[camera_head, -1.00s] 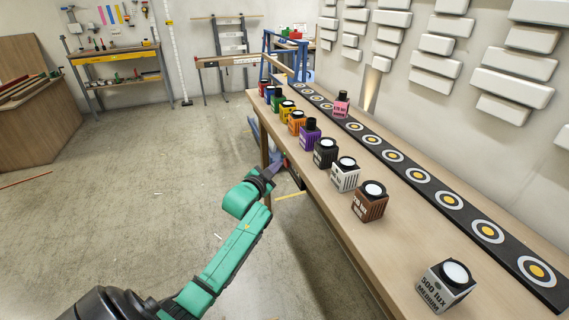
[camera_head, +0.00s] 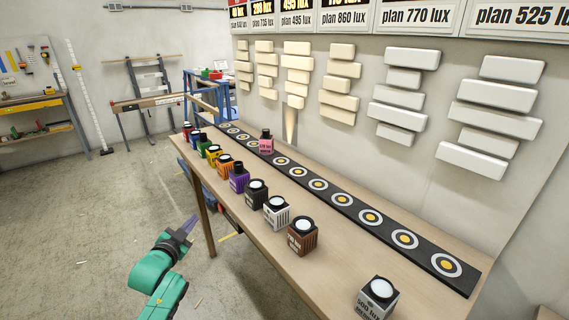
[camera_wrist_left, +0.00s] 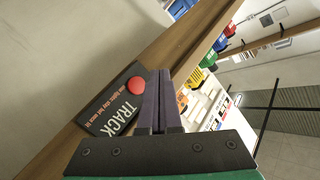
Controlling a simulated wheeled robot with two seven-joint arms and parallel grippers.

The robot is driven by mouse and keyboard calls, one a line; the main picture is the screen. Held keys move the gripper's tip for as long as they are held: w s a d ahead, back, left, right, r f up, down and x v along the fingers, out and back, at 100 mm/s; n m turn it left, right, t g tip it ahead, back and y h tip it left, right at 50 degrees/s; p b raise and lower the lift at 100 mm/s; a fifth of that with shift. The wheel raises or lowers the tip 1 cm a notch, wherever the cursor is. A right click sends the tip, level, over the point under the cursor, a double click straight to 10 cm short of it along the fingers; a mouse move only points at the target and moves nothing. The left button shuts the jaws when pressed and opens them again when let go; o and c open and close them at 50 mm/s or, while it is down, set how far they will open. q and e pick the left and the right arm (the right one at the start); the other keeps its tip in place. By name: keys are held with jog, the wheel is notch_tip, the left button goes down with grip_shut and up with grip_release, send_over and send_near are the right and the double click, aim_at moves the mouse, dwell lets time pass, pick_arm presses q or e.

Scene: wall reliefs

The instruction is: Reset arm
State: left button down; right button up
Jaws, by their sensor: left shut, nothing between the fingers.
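My left gripper (camera_head: 188,226) shows in the head view at the lower left, in front of the table's front edge and over the floor. Its dark fingers are shut with nothing between them. In the left wrist view the shut fingers (camera_wrist_left: 164,100) point up the picture. A black sign (camera_wrist_left: 112,100) reading "TRACK", with a red button (camera_wrist_left: 137,85), lies beyond them to the left. My right gripper is in neither view.
The long table (camera_head: 335,286) holds a row of coloured lamp blocks, including a brown one (camera_head: 302,237) and a grey one (camera_head: 377,298). A pink block (camera_head: 266,145) stands on the black target strip (camera_head: 345,200). White reliefs (camera_head: 404,80) hang on the wall. Floor left is open.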

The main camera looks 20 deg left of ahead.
pick_arm(q)
jog(key=s+d+f+n+g+h+p, duration=0.1)
jog(key=s+d+f+g+p, duration=0.15)
jog(key=s+f, duration=0.45)
jog(key=s+d+f+g+p, duration=0.1)
jog(key=s+d+f+g, duration=0.25)
jog(key=f, duration=0.85)
jog(key=s+d+f+n+g+h+p, duration=0.1)
jog(key=s+d+f+g, duration=0.1)
jog(key=s+f, duration=0.55)
jog(key=s+d+f+g+p, duration=0.1)
jog(key=s+d+f+g, duration=0.1)
jog(key=s, duration=0.6)
jog(key=s+d+f+g+p, duration=0.1)
jog(key=s+d+f+g, duration=0.1)
jog(key=s+d+f, duration=0.3)
jog(key=s+d+f+g+h+p, duration=0.1)
jog(key=s+d+f+g, duration=0.2)
jog(key=s, duration=0.9)
notch_tip(320, 180, down, 3)
jog(key=shift+s+d+f+n, duration=0.25)
jog(key=shift+d+n, duration=0.15)
jog(key=shift+d, duration=0.1)
